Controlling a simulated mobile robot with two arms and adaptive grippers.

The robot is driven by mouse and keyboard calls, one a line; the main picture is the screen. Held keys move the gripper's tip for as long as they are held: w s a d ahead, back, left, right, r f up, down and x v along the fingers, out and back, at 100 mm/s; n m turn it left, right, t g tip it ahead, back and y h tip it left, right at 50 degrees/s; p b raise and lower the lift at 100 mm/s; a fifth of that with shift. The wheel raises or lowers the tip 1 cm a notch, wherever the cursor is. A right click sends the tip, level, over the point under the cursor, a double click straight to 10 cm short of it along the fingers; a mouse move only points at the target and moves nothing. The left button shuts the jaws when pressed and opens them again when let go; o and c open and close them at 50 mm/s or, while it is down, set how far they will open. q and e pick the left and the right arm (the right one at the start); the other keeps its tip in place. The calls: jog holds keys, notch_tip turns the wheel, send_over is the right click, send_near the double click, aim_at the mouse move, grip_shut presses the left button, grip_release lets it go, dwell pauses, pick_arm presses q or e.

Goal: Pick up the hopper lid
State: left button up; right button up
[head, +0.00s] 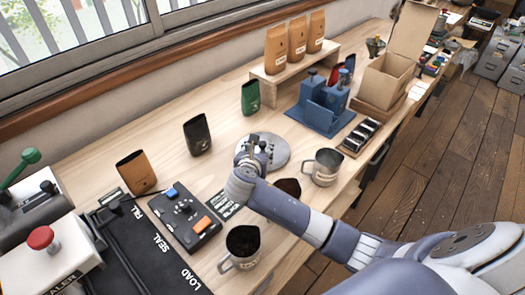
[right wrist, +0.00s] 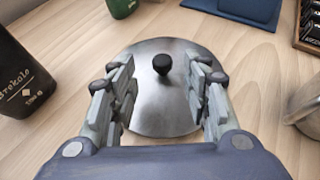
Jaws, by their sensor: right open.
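The hopper lid (head: 275,152) is a round grey metal disc with a black knob, lying flat on the wooden table. In the right wrist view the lid (right wrist: 150,112) is in front of my right gripper, its black knob (right wrist: 162,64) upright between and beyond the fingertips. My right gripper (right wrist: 164,88) is open, with one finger on each side over the lid, holding nothing. In the head view my right gripper (head: 257,147) covers the lid's left part. I cannot tell how high the fingers are above it. My left gripper is not in view.
A black bag (head: 197,134) stands left of the lid, and a metal mug (head: 323,167) stands to its right. A green bag (head: 250,97) and a blue stand (head: 322,112) are behind. A control box (head: 184,217) and another mug (head: 242,246) are nearer the front.

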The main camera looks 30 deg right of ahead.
aim_at(262, 144)
jog(key=x, duration=0.5)
jog(key=shift+s+d+p, duration=0.1)
jog(key=shift+p, duration=0.2)
jog(key=shift+r, duration=0.1)
grip_shut()
